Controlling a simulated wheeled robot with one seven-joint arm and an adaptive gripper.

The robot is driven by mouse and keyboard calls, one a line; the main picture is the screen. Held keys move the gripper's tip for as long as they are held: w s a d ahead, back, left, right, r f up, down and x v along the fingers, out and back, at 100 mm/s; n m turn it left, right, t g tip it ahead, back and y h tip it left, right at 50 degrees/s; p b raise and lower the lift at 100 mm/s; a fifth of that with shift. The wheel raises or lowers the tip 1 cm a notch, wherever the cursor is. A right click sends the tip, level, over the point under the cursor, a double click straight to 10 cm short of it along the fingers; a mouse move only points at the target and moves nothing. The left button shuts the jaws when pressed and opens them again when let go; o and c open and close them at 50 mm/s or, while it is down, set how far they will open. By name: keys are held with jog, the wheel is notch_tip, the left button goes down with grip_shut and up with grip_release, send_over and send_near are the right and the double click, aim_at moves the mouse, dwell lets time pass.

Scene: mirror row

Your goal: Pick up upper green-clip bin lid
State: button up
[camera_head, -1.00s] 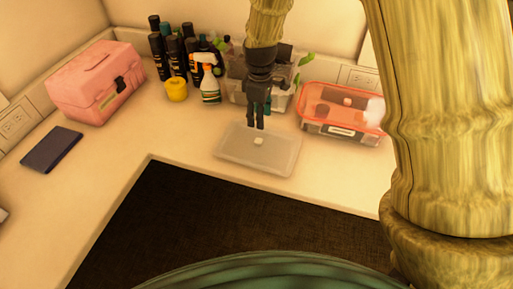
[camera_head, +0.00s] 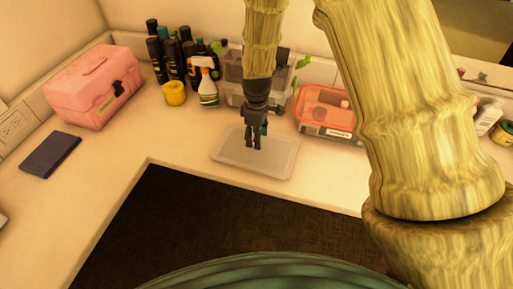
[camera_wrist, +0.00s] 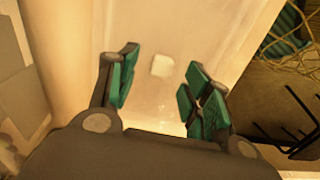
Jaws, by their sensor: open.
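The bin lid (camera_head: 230,155) is a pale, translucent rectangular lid lying flat on the white counter in the head view. In the wrist view the lid (camera_wrist: 180,35) fills the middle, with a small whitish square handle or label (camera_wrist: 162,66) on it. My gripper (camera_head: 253,147) points down over the lid's middle and hides its small square in the head view. In the wrist view my gripper (camera_wrist: 163,95) has its two teal-padded fingers apart, with the square between and just beyond them. Nothing is held. I cannot tell whether the fingertips touch the lid.
A clear bin with green clips (camera_head: 233,92) stands behind my gripper. A red-lidded box (camera_head: 325,108) is to the right. A spray bottle (camera_head: 207,88), yellow roll (camera_head: 174,93), dark bottles (camera_head: 156,55) and pink case (camera_head: 92,88) stand left. A dark flat case (camera_head: 50,155) lies front left.

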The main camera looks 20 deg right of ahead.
jog(key=shift+f+p, duration=0.4)
jog(key=shift+f, duration=1.35)
jog(key=shift+s, duration=0.1)
grip_shut()
